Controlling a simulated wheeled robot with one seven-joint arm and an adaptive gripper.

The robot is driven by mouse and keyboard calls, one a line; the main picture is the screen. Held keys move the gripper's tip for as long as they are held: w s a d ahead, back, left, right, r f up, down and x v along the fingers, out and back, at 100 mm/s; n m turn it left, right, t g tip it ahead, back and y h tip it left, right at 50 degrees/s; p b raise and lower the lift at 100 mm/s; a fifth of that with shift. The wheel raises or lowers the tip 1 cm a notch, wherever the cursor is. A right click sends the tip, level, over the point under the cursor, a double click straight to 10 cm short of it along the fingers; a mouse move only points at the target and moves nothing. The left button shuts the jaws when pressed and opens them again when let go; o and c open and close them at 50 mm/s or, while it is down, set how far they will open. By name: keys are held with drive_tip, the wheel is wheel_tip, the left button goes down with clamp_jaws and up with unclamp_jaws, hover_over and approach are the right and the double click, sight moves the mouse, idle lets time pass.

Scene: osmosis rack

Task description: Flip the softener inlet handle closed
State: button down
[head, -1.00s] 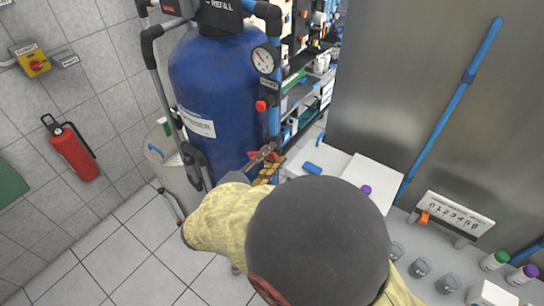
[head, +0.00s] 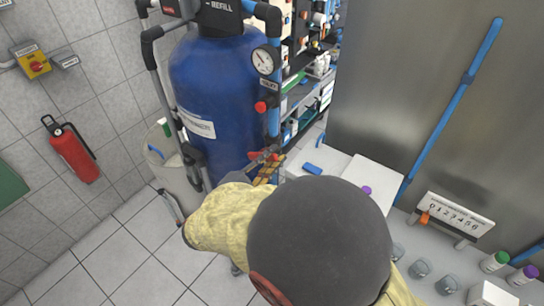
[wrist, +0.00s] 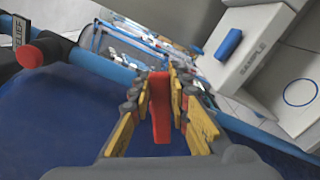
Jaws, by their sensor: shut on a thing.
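The red inlet handle (wrist: 160,108) stands between my gripper's yellow-padded fingers in the wrist view, by the blue pipe (wrist: 110,70). My gripper (wrist: 161,92) is shut on the handle. In the head view my gripper (head: 266,166) is at the lower part of the blue pipe (head: 273,122), in front of the blue softener tank (head: 215,90). There the fingers hide most of the handle. The valve body under it cannot be made out.
A pressure gauge (head: 265,60) and a red knob (head: 262,106) sit on the pipe above my gripper. White boxes (head: 372,178) stand on the bench to the right. A white sample box (wrist: 245,65) is close by in the wrist view. Open floor lies at the left.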

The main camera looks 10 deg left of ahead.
drive_tip(key=shift+f+b, duration=0.2)
drive_tip(key=shift+b, duration=0.2)
drive_tip(key=m+b, duration=0.1)
drive_tip(key=b, duration=0.1)
drive_tip(key=f+m+b, duration=0.1)
drive_tip(key=b, duration=0.1)
drive_tip(key=m+b, duration=0.2)
drive_tip(key=shift+s+d+f, duration=0.1)
drive_tip(key=shift+d+f, duration=0.1)
drive_tip(key=shift+f, duration=0.05)
drive_tip(key=m+b, duration=0.1)
drive_tip(key=b, duration=0.2)
drive_tip(key=shift+f+m, duration=0.15)
drive_tip(key=shift+m, duration=0.25)
drive_tip(key=shift+b, duration=0.35)
drive_tip(key=c, duration=1.9)
unclamp_jaws()
drive_tip(key=v, duration=1.2)
